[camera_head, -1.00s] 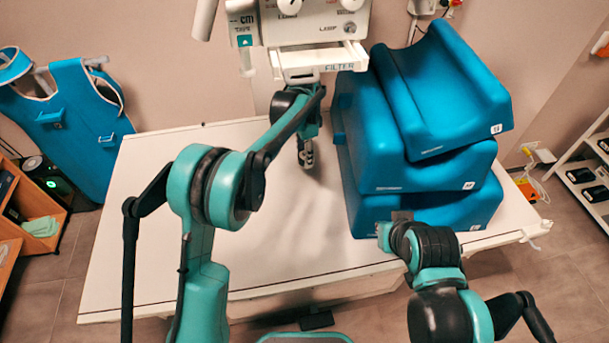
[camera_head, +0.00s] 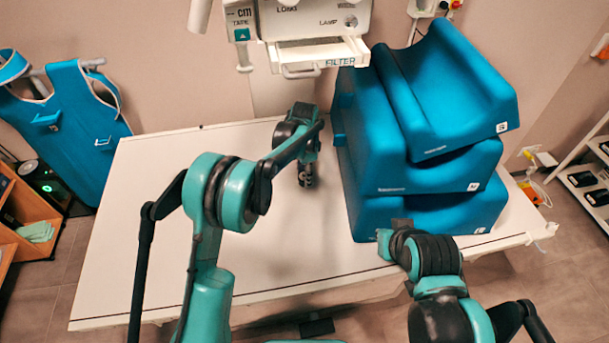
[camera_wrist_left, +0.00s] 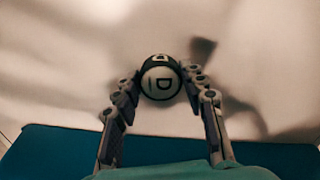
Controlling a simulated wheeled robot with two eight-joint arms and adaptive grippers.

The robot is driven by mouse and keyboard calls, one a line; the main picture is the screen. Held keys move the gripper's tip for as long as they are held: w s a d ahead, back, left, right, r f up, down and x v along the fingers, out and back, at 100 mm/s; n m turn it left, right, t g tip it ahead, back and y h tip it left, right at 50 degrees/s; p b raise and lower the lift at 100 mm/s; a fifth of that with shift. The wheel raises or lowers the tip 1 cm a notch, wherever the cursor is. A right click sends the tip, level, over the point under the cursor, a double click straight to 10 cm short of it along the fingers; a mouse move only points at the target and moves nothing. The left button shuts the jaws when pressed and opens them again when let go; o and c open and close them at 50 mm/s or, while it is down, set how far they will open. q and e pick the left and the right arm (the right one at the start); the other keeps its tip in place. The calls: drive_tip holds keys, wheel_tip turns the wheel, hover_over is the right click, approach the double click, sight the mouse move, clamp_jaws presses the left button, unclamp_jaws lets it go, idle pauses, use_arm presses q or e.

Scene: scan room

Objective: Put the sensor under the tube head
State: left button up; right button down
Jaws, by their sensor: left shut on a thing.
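The tube head (camera_head: 310,22) is a white box with dials and a tray marked FILTER, at the top of the head view above the white table. My left gripper (camera_head: 306,180) points down over the table, in front of and below the tube head. In the left wrist view, my left gripper (camera_wrist_left: 160,88) is shut on a small round dark thing with a pale face marked D (camera_wrist_left: 161,84), which I take as the sensor. The sensor is hardly visible in the head view. My right gripper (camera_head: 388,240) is by the front of the blue cushions; its fingers are unclear.
Stacked blue cushions (camera_head: 420,170) fill the right side of the white table (camera_head: 150,240). The table's left and middle are clear. A rack (camera_head: 585,180) stands at the right.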

use_arm(q)
drive_tip(key=o, duration=1.2)
drive_tip(key=shift+r, duration=0.1)
wheel_tip(320, 180, up, 8)
drive_tip(key=shift+f+p, duration=0.2)
drive_tip(key=shift+p, duration=1.05)
